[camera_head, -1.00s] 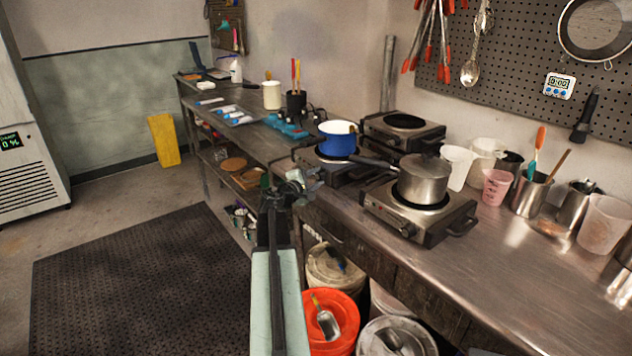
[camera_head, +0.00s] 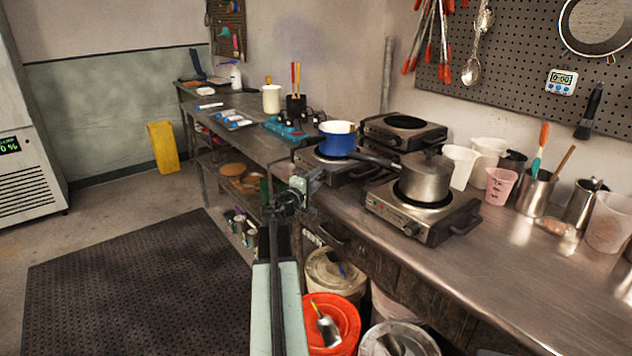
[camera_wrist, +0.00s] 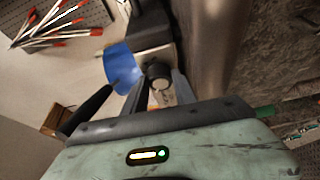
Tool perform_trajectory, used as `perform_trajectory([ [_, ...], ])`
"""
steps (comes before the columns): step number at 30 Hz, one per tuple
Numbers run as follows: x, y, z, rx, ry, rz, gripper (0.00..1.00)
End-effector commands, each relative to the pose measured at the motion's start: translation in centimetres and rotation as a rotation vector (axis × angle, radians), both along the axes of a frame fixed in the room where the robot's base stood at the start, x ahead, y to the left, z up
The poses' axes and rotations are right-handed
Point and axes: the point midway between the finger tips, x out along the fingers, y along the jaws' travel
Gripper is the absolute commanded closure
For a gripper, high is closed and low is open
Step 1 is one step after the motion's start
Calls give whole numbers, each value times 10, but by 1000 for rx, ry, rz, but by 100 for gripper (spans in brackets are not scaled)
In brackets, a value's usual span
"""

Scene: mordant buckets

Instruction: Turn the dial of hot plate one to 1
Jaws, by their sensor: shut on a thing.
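A hot plate (camera_head: 366,176) with a blue pot (camera_head: 338,141) on it stands at the counter's front edge in the head view. Its round dark dial (camera_wrist: 158,72) shows in the wrist view, on a pale front panel below the blue pot (camera_wrist: 123,66). My gripper (camera_wrist: 160,84) has one finger on each side of this dial and is shut on it. In the head view my gripper (camera_head: 312,180) is at the front of this hot plate and hides its dial. I cannot read the dial's setting or any plate number.
A second hot plate (camera_head: 440,228) with a steel saucepan (camera_head: 425,178) stands to the right; the saucepan's handle reaches towards the blue pot. A third hot plate (camera_head: 404,133) is behind. Buckets, including a red one (camera_head: 338,310), stand below. The floor mat (camera_head: 140,285) is clear.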

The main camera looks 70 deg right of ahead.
Motion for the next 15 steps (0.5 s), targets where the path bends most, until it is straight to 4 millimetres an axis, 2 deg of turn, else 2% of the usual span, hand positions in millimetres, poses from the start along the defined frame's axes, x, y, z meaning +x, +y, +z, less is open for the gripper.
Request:
perform_trajectory([
  [8, 2, 0, 0, 0, 0, 6, 100],
  [9, 2, 0, 0, 0, 1, 6, 59],
  [10, 2, 0, 0, 0, 1, 6, 50],
  [11, 2, 0, 0, 0, 1, 5, 45],
  [15, 1, 0, 0, 0, 1, 3, 45],
])
